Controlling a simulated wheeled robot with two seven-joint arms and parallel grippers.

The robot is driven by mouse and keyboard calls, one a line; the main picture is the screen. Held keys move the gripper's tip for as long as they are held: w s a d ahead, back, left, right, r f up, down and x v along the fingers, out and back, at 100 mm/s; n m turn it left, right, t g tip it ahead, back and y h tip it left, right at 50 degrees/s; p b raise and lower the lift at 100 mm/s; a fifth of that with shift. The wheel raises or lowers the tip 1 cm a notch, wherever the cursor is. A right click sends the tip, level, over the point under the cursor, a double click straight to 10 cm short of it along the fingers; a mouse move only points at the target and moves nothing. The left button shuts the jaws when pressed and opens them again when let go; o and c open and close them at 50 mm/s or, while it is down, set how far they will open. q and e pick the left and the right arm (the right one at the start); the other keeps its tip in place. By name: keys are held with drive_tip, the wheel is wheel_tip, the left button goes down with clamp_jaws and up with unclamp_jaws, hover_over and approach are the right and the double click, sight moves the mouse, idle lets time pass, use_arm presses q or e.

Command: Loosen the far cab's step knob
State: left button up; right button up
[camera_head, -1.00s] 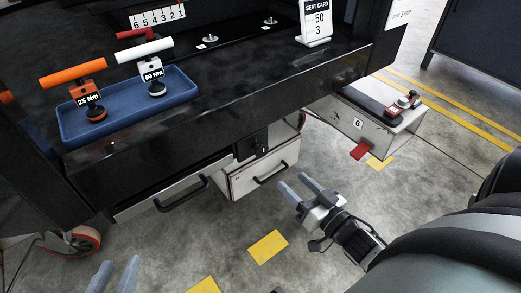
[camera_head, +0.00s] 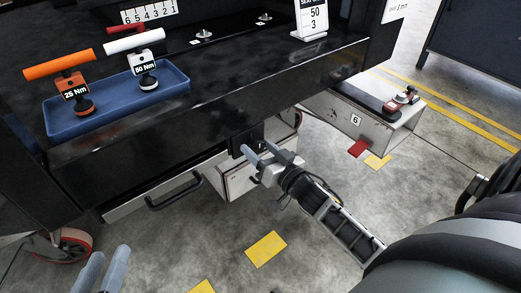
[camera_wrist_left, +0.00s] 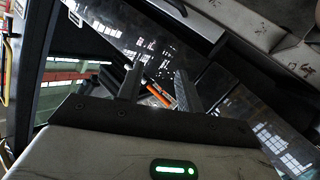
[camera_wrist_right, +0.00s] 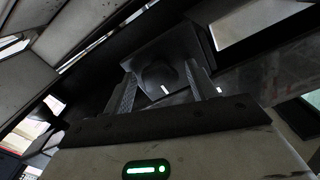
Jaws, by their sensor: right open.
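A dark knob (camera_wrist_right: 158,78) with a small white mark sits on a square dark plate (camera_wrist_right: 180,48) in the right wrist view. In the head view it is under the front edge of the black bench, mostly hidden behind my right gripper (camera_head: 256,148). My right gripper is open, its fingers pointing at the knob with one on either side in the picture. I cannot tell whether they touch it. My left gripper (camera_head: 103,268) is open and empty at the lower left of the head view, fingers apart in the left wrist view (camera_wrist_left: 157,82).
Drawers with black handles (camera_head: 175,192) hang below the bench.

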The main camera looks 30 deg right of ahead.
drive_tip(key=c, duration=1)
